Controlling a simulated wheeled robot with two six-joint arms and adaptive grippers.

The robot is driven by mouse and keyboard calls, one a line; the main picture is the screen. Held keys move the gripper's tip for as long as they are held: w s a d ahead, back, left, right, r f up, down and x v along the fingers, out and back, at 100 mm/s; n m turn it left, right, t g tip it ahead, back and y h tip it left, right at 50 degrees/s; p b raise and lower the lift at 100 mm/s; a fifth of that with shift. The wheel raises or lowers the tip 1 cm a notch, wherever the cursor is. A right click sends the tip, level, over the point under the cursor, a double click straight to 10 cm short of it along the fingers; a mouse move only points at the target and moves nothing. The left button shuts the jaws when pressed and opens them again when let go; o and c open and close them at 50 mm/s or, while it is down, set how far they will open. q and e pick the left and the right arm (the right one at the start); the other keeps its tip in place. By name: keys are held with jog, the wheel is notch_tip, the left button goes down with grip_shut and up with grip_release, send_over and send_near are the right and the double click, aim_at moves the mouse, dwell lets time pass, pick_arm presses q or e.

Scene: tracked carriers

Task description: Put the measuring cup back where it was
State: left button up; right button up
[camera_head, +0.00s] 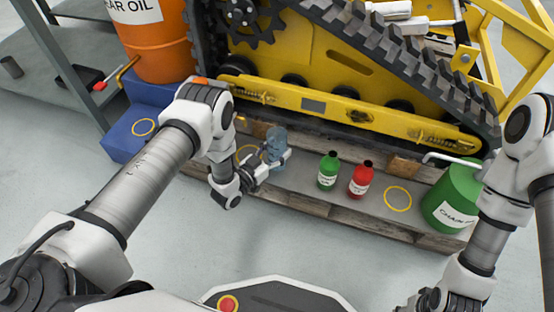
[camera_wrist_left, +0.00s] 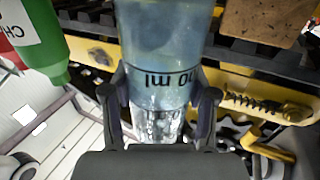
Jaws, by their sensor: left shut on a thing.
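The measuring cup (camera_head: 276,142) is a translucent blue-grey vessel over the left part of the pallet ledge. My left gripper (camera_head: 262,168) is shut on it; in the left wrist view the cup (camera_wrist_left: 165,45) stands between the two dark fingers (camera_wrist_left: 163,105), its printed marking upside down. I cannot tell whether its base touches the ledge. Yellow rings mark the blue step (camera_head: 143,127), the ledge just left of the cup (camera_head: 246,152), partly hidden, and the ledge's right part (camera_head: 397,199). My right gripper (camera_head: 430,300) is at the bottom edge, partly cut off.
A green bottle (camera_head: 328,170) and a red bottle (camera_head: 361,179) stand on the ledge right of the cup. A green can (camera_head: 453,199) stands at its right end. An orange oil drum (camera_head: 156,45) is at the upper left. The yellow tracked carrier (camera_head: 345,108) rises behind.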

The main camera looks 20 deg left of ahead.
aim_at(271, 161)
pick_arm(q)
notch_tip(271, 161, down, 3)
jog(key=shift+f+b, duration=0.1)
jog(key=shift+b, duration=0.65)
jog(key=shift+r, duration=0.2)
jog(key=shift+f, duration=0.1)
pick_arm(e)
notch_tip(271, 161, down, 2)
jog(key=shift+f, duration=0.1)
pick_arm(q)
jog(key=o, duration=1.5)
